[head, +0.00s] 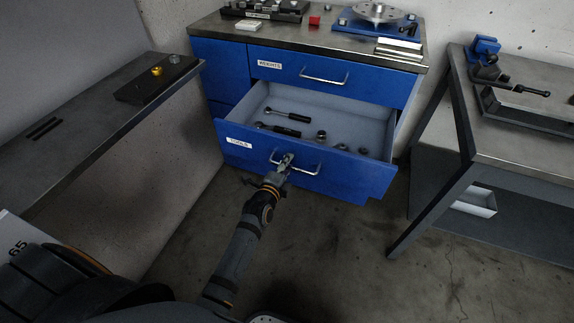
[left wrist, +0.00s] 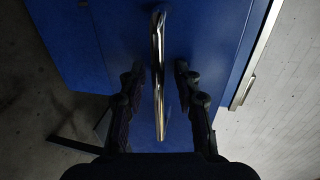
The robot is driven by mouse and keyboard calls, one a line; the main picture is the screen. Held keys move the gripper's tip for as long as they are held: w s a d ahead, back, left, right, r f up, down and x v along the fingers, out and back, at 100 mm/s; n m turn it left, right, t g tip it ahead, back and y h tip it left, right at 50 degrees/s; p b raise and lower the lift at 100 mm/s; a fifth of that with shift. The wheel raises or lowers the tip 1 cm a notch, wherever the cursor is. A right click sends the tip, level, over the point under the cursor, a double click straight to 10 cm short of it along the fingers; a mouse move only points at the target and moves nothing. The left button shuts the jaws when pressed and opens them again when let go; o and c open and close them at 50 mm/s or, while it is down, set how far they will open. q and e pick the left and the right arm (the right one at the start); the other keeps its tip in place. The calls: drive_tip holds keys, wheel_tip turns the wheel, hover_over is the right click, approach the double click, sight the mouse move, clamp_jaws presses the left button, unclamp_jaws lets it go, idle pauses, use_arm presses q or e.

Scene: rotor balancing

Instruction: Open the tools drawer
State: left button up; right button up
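The tools drawer (head: 345,174) is the blue drawer labelled TOOLS in the cabinet. It is pulled well out, and its grey inside shows two black-handled tools (head: 282,123) and several small metal parts. Its silver bar handle (head: 308,172) is on the front panel and also shows in the left wrist view (left wrist: 158,85). My left gripper (head: 286,162) is at this handle. In the left wrist view the two fingers of the gripper (left wrist: 159,70) stand on either side of the bar, with a gap on each side. My right gripper is not in view.
The weights drawer (head: 326,76) above is shut. A bench (head: 95,105) stands at left and a table (head: 530,130) at right. Floor in front of the drawer is clear.

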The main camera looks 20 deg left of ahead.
use_arm(q)
drive_tip(key=shift+s, duration=0.25)
drive_tip(key=v, duration=1.1)
drive_tip(key=shift+s, duration=0.25)
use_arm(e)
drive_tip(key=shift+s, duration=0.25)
